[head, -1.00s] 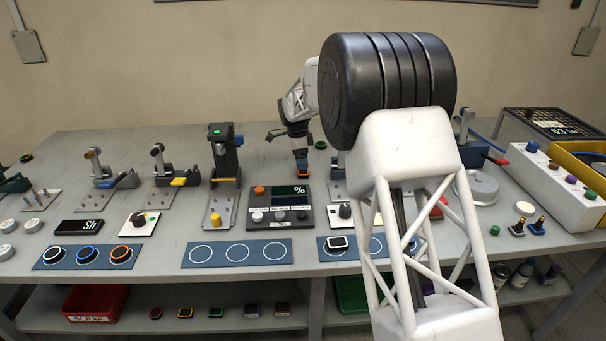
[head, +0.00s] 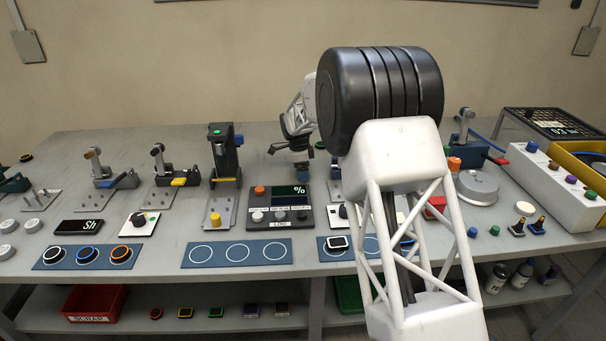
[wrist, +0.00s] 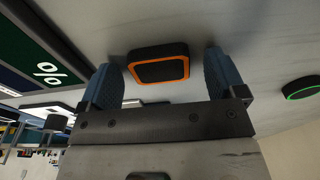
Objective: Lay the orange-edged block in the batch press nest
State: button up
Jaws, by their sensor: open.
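The orange-edged block (wrist: 158,66), dark-faced with an orange rim, lies on the grey surface in the wrist view. My gripper (wrist: 160,82) is open, with one blue finger on each side of the block; gaps show between fingers and block. In the head view my gripper (head: 301,163) is low over the back of the bench, behind the % panel, and the block cannot be made out there. A dark press (head: 225,155) with a green light stands left of my gripper. I cannot tell whether it is the batch press; no nest is clearly identifiable.
A green-ringed disc (wrist: 301,88) lies right of the block in the wrist view. The % panel (head: 279,208) stands in front of my gripper. Lever clamps (head: 163,170) stand to the left. My arm hides part of the bench's right side.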

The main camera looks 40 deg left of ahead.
dwell(0.3)
jog(key=c, duration=1.1)
jog(key=shift+r, duration=0.15)
jog(key=shift+r, duration=1.6)
jog(key=s+d, duration=0.3)
jog(key=d, duration=0.1)
jog(key=s+d+r, duration=0.1)
jog(key=s+d, duration=0.2)
jog(key=d, duration=0.1)
jog(key=s+d, duration=0.4)
jog(key=shift+s+d+r, duration=0.1)
jog(key=shift+d+r, duration=0.05)
jog(key=shift+r, duration=0.15)
